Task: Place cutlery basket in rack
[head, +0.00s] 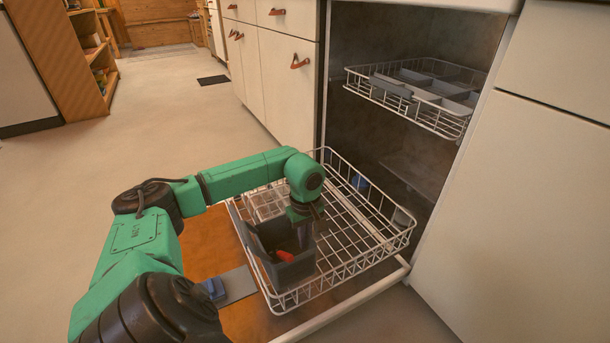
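The dark grey cutlery basket (293,273) is at the near left corner of the lower dishwasher rack (366,255). A red item (284,256) shows inside it. Whether the basket rests on the rack's wires or hangs just above them I cannot tell. My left gripper (304,238) points down at the basket's far right side, with its fingers at or behind the basket wall. The fingertips are partly hidden, so its grip is unclear. My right gripper is out of view.
The lower rack is pulled out over the open dishwasher door (250,322). A pale divided insert (265,204) and a blue item (360,183) are in or behind it. The upper rack (437,118) extends above. Cabinets (530,190) flank the right; open floor (90,180) lies left.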

